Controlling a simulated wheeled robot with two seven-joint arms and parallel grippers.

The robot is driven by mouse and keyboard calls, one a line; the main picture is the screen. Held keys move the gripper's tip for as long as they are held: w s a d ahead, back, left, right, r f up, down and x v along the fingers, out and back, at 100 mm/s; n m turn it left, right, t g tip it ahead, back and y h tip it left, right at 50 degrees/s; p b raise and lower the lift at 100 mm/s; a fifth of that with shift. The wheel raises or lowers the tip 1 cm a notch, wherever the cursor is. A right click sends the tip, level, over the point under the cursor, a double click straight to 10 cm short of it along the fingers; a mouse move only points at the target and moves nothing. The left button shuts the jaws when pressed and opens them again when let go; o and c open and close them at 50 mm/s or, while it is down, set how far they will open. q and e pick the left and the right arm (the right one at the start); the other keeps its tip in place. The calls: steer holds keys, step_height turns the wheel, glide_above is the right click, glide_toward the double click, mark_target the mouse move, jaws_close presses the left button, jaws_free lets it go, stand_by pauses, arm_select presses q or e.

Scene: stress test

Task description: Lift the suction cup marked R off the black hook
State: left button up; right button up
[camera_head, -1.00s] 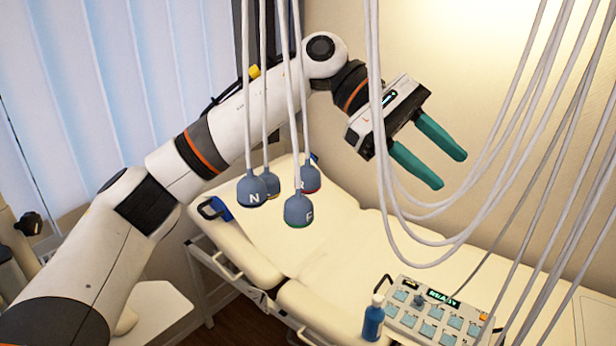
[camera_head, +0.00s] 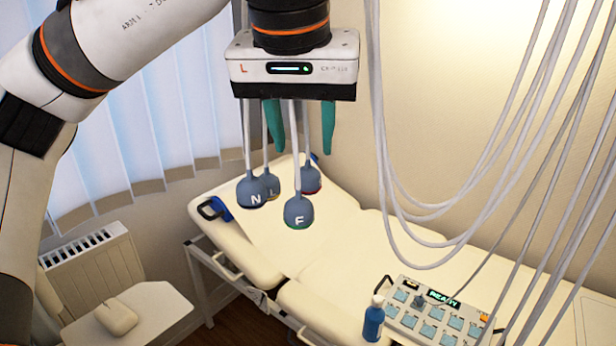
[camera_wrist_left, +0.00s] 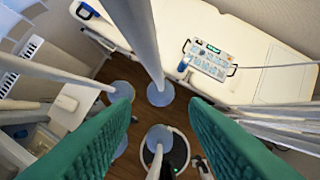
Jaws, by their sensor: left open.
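Several blue-grey suction cups hang on pale cables above the bed. The one marked N (camera_head: 252,192) is at the left, L (camera_head: 271,187) is partly behind it, and F (camera_head: 298,212) is in front. A cup with a red rim (camera_head: 311,181) hangs behind F's cable; its letter cannot be read now. My left gripper (camera_head: 302,152) points down above the cups, open and empty, its teal fingers apart. In the left wrist view the fingers (camera_wrist_left: 162,107) frame several cups, whose letters cannot be read there. I cannot make out the black hook. My right gripper is out of view.
A cream treatment bed (camera_head: 345,265) lies below, with a control box (camera_head: 435,312) and a blue bottle (camera_head: 374,318) on it. Looped pale cables (camera_head: 383,150) hang just right of my left gripper. A radiator (camera_head: 95,270) stands at the lower left.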

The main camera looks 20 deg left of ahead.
mark_target(307, 170)
arm_select(q)
steer(key=shift+w+f, duration=0.1)
steer(key=shift+f, duration=0.35)
steer(key=p+x, duration=0.2)
steer(key=x, duration=0.2)
steer(key=shift+w+a+f, duration=0.1)
steer(key=shift+w+f, duration=0.15)
steer(key=shift+f, duration=0.05)
steer(key=shift+s, duration=0.1)
steer(key=c, duration=0.5)
steer(key=shift+r, duration=0.15)
steer(key=shift+c, duration=0.2)
